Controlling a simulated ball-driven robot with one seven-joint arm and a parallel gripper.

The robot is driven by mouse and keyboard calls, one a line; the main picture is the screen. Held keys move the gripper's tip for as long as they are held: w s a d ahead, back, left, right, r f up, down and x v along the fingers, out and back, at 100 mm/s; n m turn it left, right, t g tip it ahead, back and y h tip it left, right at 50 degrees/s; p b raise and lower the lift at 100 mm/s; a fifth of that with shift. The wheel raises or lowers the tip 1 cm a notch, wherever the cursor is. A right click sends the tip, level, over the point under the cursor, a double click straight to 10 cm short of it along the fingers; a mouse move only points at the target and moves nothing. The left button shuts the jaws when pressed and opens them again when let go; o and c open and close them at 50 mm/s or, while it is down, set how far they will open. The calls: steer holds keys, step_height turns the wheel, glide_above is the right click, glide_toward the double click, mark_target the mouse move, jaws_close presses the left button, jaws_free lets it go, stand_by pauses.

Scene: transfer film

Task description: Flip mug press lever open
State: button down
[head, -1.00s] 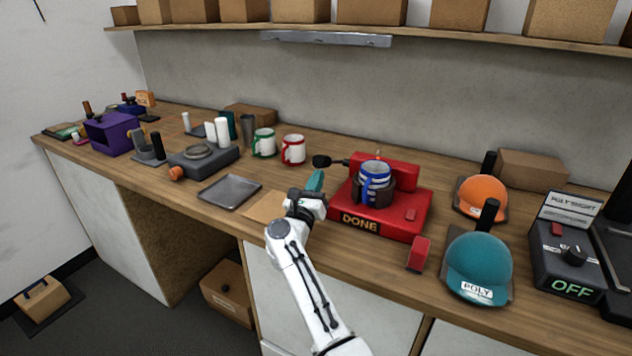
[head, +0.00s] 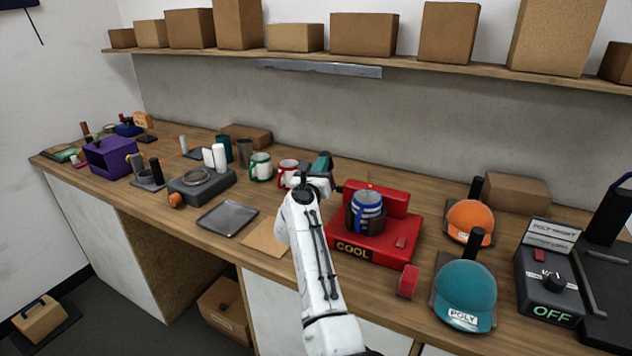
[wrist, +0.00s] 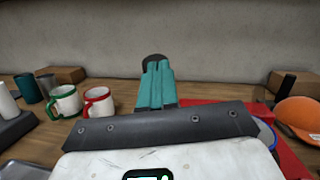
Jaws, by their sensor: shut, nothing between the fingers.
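The red mug press (head: 385,242) stands on the counter right of my arm, its front display reading COOL. A blue-and-white striped mug (head: 367,212) sits upright in it, inside a dark wrap. In the head view the lever, seen before at the press's left, is hidden behind my gripper. My gripper (head: 322,166) is raised over the press's left side, its teal fingers closed together. In the wrist view the shut fingers (wrist: 157,85) point ahead, with a dark round knob (wrist: 154,61) just past their tips. I cannot tell whether they touch it.
White mugs with green (head: 260,166) and red (head: 287,172) trim stand left of my gripper. A grey tray (head: 228,217) lies nearer the front. Orange (head: 470,222) and teal (head: 466,290) caps sit at the right. A shelf of boxes (head: 363,34) runs above.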

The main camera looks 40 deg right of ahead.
steer(key=d+r+b, duration=0.1)
steer(key=d, duration=0.1)
steer(key=w+d+r+b, duration=0.1)
steer(key=d, duration=0.1)
steer(key=w+d+r, duration=0.1)
steer(key=d, duration=0.1)
steer(key=shift+w+d+r+b, duration=0.15)
steer(key=shift+d+r+b, duration=0.05)
steer(key=shift+r+b, duration=0.2)
steer(key=shift+b+x, duration=0.5)
steer(key=shift+x, duration=0.55)
steer(key=shift+r, duration=0.15)
stand_by(0.6)
